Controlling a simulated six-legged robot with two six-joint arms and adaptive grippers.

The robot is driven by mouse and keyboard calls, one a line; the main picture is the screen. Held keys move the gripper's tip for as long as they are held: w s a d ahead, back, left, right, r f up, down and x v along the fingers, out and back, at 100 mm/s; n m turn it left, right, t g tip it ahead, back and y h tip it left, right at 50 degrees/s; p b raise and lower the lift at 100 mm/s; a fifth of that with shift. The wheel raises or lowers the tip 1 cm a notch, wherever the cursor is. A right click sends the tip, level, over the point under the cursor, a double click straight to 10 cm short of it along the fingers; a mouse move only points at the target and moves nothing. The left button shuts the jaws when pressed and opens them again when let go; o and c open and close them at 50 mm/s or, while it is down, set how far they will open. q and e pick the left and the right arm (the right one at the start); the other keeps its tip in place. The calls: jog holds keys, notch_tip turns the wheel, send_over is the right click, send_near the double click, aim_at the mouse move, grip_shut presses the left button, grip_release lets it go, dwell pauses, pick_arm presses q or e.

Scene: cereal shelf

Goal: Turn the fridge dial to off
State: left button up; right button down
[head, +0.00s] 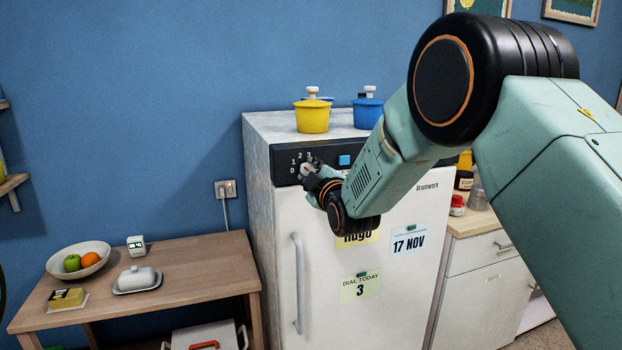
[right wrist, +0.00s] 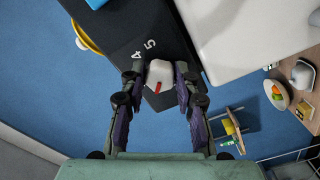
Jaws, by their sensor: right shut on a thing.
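The white fridge (head: 258,215) stands against the blue wall, with a dark control panel (head: 322,156) along its top front. The dial (head: 306,169) is at the panel's left end, with 0, 1, 2 and 3 printed around it. In the right wrist view the dial (right wrist: 161,73) is pale with a red mark, and 4 and 5 show on the panel beside it. My right gripper (right wrist: 161,76) is shut on the dial, a finger on each side. Which number the mark points to is hard to tell. My left gripper is not in view.
A yellow pot (head: 312,118) and a blue pot (head: 368,110) stand on the fridge. A blue square button (head: 344,160) is right of the dial. A note (head: 360,287) reads "DIAL TODAY 3". A wooden table (head: 205,262) with a fruit bowl (head: 60,265) is at left.

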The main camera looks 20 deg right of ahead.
jog(key=n+b, duration=0.1)
jog(key=n, duration=0.6)
jog(key=f+n+b, duration=0.1)
jog(key=n, duration=0.2)
jog(key=shift+s+a+n+b, duration=0.1)
jog(key=shift+a+n+b, duration=0.05)
jog(key=shift+n+b, duration=0.25)
jog(key=shift+s+r, duration=0.1)
jog(key=c, duration=1.4)
grip_release()
jog(key=o, duration=0.4)
jog(key=shift+s+a+r, duration=0.1)
jog(key=shift+r, duration=0.2)
